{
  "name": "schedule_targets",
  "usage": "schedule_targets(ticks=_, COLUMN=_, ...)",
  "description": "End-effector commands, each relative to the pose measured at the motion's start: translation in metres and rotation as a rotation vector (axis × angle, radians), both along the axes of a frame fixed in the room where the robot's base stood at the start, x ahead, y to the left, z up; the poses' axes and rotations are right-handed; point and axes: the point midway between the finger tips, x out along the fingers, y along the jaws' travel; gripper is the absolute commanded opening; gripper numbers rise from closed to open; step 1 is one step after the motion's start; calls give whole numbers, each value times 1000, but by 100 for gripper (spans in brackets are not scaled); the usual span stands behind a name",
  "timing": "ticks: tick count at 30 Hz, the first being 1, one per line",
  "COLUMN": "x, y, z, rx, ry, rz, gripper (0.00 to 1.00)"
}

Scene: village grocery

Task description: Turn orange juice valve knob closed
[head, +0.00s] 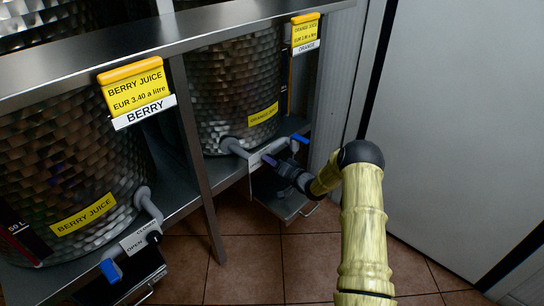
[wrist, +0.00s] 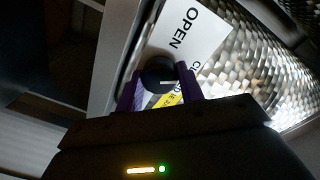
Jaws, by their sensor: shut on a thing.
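The orange juice tank (head: 235,85) is a dimpled metal drum with a yellow label. Its grey outlet pipe (head: 232,146) leads to a white valve plate (head: 256,158). My gripper (head: 272,161) is at this plate, hiding the knob in the head view. In the wrist view, the round black knob (wrist: 157,70) sits between my gripper's purple fingers (wrist: 158,86), which are shut on it. A short white mark on the knob points right in that view. The plate (wrist: 205,42) reads OPEN; the other word is mostly hidden.
A berry juice tank (head: 70,180) stands left with its own black knob (head: 153,238) and blue lever (head: 110,270). A metal frame post (head: 200,160) stands between the tanks. A drip tray (head: 282,197) is below my gripper. A pale wall panel (head: 455,120) is at right.

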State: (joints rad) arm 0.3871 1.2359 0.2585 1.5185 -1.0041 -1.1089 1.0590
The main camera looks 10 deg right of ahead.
Motion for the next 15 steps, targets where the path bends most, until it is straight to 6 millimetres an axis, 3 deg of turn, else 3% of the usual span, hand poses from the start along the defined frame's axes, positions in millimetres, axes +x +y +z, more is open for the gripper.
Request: schedule_targets(ticks=15, x=0, y=-2, z=0, rx=352, ry=259, rz=-4, gripper=15)
